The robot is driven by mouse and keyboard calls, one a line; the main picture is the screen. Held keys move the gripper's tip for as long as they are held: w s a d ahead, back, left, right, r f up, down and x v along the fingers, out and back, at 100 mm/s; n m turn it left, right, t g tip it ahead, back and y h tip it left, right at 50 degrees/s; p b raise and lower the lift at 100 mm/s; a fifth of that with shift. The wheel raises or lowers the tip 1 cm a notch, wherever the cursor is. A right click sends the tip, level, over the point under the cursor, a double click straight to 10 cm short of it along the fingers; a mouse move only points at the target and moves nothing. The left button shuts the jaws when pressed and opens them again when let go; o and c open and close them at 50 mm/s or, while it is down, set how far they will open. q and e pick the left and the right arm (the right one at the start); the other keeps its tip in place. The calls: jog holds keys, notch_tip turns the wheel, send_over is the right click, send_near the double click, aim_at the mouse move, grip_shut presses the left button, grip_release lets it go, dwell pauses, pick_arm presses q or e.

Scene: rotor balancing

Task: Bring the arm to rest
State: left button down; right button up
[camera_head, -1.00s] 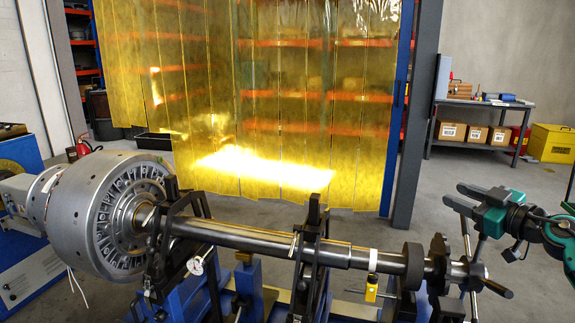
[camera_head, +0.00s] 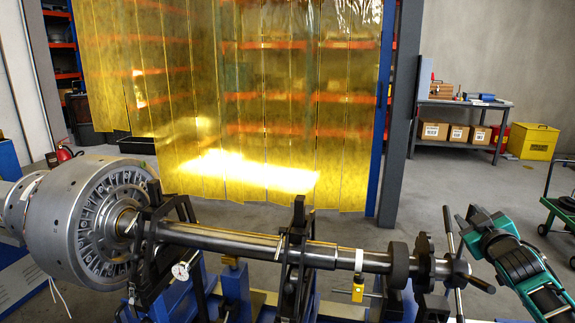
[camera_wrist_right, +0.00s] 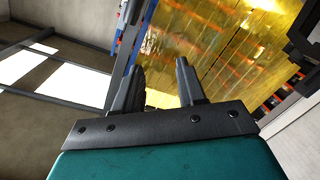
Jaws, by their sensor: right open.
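My right gripper (camera_head: 467,218) is at the right of the head view, just right of the rotor shaft's handled end, and looks empty. In the right wrist view its two dark fingers (camera_wrist_right: 158,82) stand apart with nothing between them. The rotor (camera_head: 92,222), a silver drum with a bladed face, lies at the left on its long steel shaft (camera_head: 225,240). The spoked handle (camera_head: 460,267) is at the shaft's right end. The gripper appears apart from the handle, though depth is hard to judge. My left gripper is not in view.
A yellow strip curtain (camera_head: 240,100) hangs behind the rotor. A grey post (camera_head: 400,120) stands at its right edge. A bench (camera_head: 455,106) with boxes and a yellow chest (camera_head: 533,141) are at the back right. A green cart (camera_head: 560,208) is at the right edge. Grey floor lies between.

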jog(key=s+a+f+g+y, duration=0.2)
jog(key=s+a+f, duration=0.5)
jog(key=a+f, duration=0.25)
jog(key=s+a+f+g+y, duration=0.1)
jog(key=s+a+f+y, duration=0.1)
jog(key=s+a+f, duration=0.75)
jog(key=s+a+f+m+g+p, duration=0.1)
jog(key=s+a, duration=0.3)
jog(key=s, duration=0.4)
jog(key=s+a+f+m+g+y+p, duration=0.1)
jog(key=s+a+f, duration=0.3)
jog(key=s, duration=0.4)
jog(key=shift+a+f+g+y+p, duration=0.3)
jog(key=shift+a+f+g+p, duration=0.05)
jog(key=shift+g+p, duration=0.15)
